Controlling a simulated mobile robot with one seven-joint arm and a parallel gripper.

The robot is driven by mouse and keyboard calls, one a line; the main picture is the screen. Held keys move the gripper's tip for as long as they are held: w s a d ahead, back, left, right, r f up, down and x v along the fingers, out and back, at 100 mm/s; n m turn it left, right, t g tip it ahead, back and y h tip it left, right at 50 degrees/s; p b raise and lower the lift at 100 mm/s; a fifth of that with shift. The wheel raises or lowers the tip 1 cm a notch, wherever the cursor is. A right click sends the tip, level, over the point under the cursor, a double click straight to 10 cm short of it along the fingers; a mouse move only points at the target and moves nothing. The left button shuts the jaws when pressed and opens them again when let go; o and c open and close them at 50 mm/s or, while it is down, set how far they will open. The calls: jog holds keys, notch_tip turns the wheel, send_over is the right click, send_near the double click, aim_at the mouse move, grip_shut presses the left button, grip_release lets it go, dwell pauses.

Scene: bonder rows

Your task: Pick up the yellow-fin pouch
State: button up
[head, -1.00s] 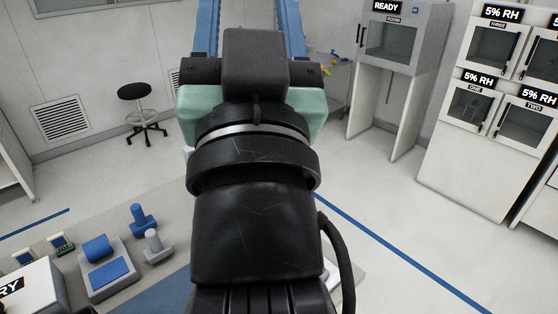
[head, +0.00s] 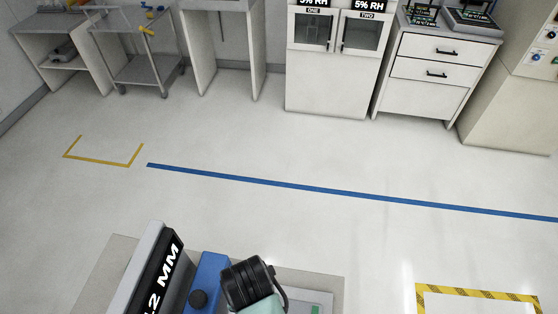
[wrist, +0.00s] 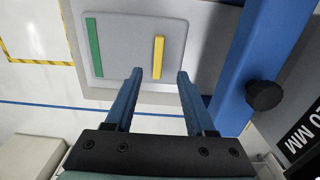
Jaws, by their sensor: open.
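A yellow strip (wrist: 158,57), which looks like the yellow fin, stands on a light grey rounded panel (wrist: 122,63) in the wrist view. A green strip (wrist: 94,48) lies to its left on the same panel. I cannot make out a separate pouch body around the yellow strip. My gripper (wrist: 159,75) is open and empty, its two blue fingers pointing at the panel. In the picture the yellow strip lies between the fingertip lines and just beyond them. I cannot tell the remaining gap. In the head view the green strip (head: 316,309) shows at the bottom edge.

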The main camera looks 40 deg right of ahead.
notch_tip(320, 180, down, 3)
jog(key=shift+w, duration=0.1)
jog(key=shift+d+f+p, duration=0.15)
jog(key=shift+f+p, duration=0.5)
jog(key=shift+f, duration=1.95)
grip_shut()
